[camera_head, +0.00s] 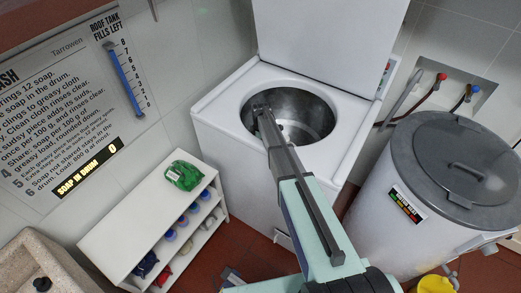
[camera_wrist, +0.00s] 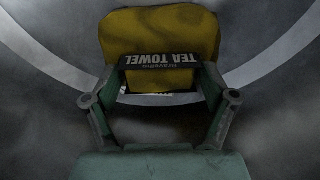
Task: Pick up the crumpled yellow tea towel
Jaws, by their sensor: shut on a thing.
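In the wrist view the yellow tea towel (camera_wrist: 160,32) is a rumpled bundle with a dark band lettered "TEA TOWEL" upside down. My gripper (camera_wrist: 162,75) has its two fingers on either side of the towel near that band, shut on it. Grey metal drum wall surrounds them. In the head view my gripper (camera_head: 262,112) reaches into the open drum (camera_head: 312,125) of the white washing machine, at the drum's left side. The towel cannot be made out in the head view, and its underside is hidden in the wrist view.
The machine's lid (camera_head: 325,40) stands raised behind the drum. A grey-lidded tank (camera_head: 400,215) stands close on the right. A low white shelf (camera_head: 125,225) on the left bears a green bag (camera_head: 183,176). A stone basin (camera_head: 45,250) is at the lower left.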

